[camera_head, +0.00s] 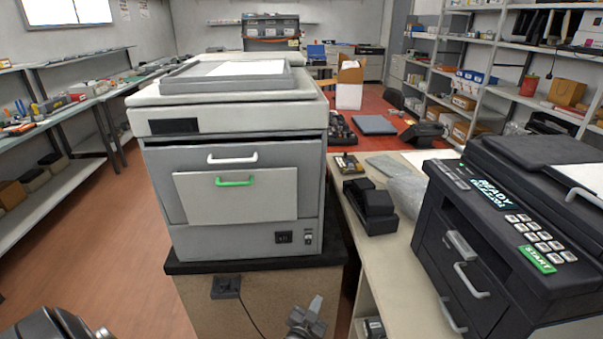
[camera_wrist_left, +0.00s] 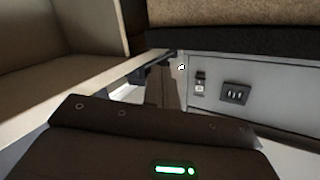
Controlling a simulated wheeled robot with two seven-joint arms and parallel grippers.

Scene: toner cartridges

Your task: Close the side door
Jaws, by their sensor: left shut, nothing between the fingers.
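A large grey copier (camera_head: 190,222) stands on a black-topped stand. Its front has a white handle (camera_head: 232,159) above a pale panel (camera_head: 275,192) with a green handle (camera_head: 234,181). Its front panels look closed. I cannot make out a side door; the copier's right side is mostly turned away. My left gripper (camera_head: 313,306) is shut and empty, low in front of the stand, apart from the copier in the picture. The left wrist view shows the copier's lower front upside down, with its switch (camera_wrist_left: 235,94). My right gripper is not in view.
A black printer (camera_head: 500,260) with a READY display stands on the bench at right. A small black device (camera_head: 370,207) sits on the bench beside the copier. A cable hangs from a box (camera_head: 226,287) on the stand. Open floor (camera_head: 100,230) lies at left.

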